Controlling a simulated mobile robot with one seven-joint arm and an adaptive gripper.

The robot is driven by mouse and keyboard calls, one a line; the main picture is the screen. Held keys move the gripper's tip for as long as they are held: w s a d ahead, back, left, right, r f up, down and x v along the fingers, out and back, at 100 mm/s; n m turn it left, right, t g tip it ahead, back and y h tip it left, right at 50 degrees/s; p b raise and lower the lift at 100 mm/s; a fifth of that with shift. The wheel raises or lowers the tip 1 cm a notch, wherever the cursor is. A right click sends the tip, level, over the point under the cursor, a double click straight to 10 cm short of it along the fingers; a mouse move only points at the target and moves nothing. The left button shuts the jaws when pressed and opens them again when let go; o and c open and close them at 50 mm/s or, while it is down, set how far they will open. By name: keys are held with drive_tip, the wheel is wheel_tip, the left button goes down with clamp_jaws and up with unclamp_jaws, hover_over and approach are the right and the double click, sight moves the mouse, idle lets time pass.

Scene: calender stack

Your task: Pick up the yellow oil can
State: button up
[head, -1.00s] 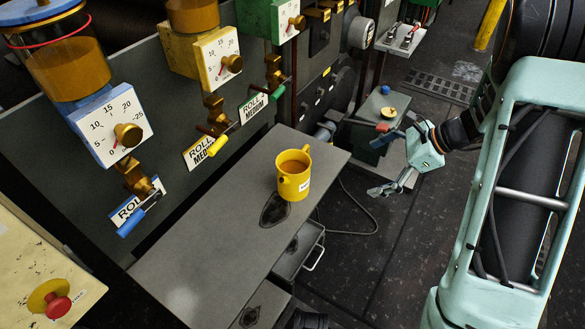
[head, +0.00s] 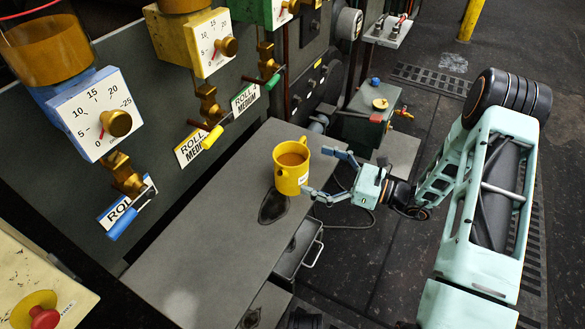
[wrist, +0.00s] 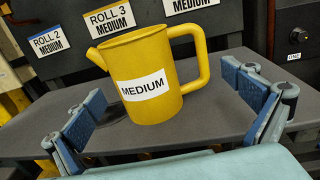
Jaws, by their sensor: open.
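The yellow oil can (head: 291,168) stands upright on the grey bench top (head: 205,235), near its right edge. In the wrist view the can (wrist: 150,72) has a spout at the left, a handle at the right and a white label reading MEDIUM. My gripper (head: 328,172) is open, just right of the can, with one finger towards the far side and one towards the near side. In the wrist view its fingers (wrist: 168,112) spread left and right of the can. The can appears ahead between them, and I see no contact.
Dial boxes with valve handles line the panel behind the bench, including a yellow handle (head: 211,137) and a blue one (head: 122,224). A dark stain (head: 274,206) lies beside the can. An open drawer (head: 300,245) sticks out below. A green tank (head: 368,115) stands beyond.

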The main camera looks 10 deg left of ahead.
sight(284, 158)
drive_tip(key=x, duration=0.1)
drive_tip(key=b+x, duration=0.1)
drive_tip(key=x, duration=0.1)
drive_tip(key=f+x, duration=0.1)
drive_tip(key=x, duration=0.1)
drive_tip(key=shift+w+a+r, duration=0.15)
drive_tip(key=shift+w+a, duration=0.05)
drive_tip(key=shift+a, duration=0.2)
drive_tip(key=c, duration=1.4)
drive_tip(key=shift+o, duration=0.2)
drive_tip(key=shift+r, duration=0.25)
